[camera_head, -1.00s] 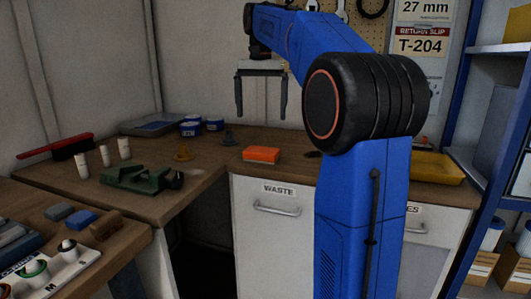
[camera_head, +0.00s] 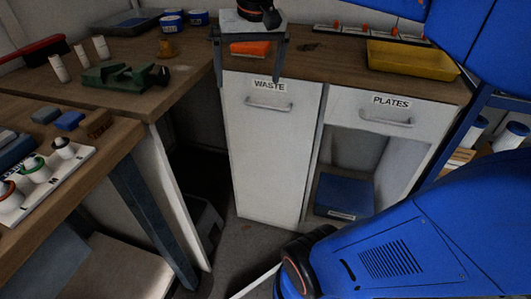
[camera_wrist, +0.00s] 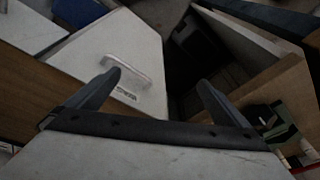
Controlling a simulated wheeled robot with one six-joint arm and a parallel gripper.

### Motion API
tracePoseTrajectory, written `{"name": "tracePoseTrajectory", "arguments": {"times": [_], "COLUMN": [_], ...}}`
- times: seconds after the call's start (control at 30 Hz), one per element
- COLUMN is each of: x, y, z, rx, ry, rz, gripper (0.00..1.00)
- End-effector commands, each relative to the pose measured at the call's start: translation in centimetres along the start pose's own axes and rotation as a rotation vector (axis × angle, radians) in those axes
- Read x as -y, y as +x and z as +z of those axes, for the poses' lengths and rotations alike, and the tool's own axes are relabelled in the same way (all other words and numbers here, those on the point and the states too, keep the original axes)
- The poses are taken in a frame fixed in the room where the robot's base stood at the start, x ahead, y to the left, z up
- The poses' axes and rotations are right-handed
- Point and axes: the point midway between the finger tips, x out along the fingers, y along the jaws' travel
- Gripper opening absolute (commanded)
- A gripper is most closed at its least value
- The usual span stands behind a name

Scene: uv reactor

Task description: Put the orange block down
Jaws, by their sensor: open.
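The orange block (camera_head: 250,48) lies on the wooden worktop (camera_head: 340,62) above the WASTE door. My gripper (camera_head: 248,78) is in front of it in the head view, its two fingers spread wide and hanging down, with nothing between them. The fingers and the gripper's pale body partly cover the block's surroundings. In the wrist view the open, empty fingers (camera_wrist: 160,85) point toward the white WASTE front (camera_wrist: 115,50) and its handle. The orange block does not show in the wrist view.
A yellow tray (camera_head: 410,60) stands to the right on the worktop. A green clamp-like tool (camera_head: 120,76), white tubes and blue tubs (camera_head: 172,23) stand to the left. An open compartment below the PLATES drawer (camera_head: 385,110) holds a blue box (camera_head: 343,193).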

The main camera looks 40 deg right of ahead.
Motion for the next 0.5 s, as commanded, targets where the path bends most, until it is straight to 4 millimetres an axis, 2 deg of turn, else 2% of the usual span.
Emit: {"name": "tracePoseTrajectory", "arguments": {"times": [0.03, 0.3, 0.4, 0.5], "x": [0.0, -0.6, -0.9, -1.2], "y": [1.0, 7.8, 10.1, 11.9], "z": [2.0, 11.1, 13.8, 15.6], "rx": [-0.015, -0.101, -0.128, -0.149], "ry": [-0.034, -0.221, -0.278, -0.318], "rz": [-0.007, -0.040, -0.048, -0.054], "gripper": [1.00, 1.00, 1.00, 1.00]}}
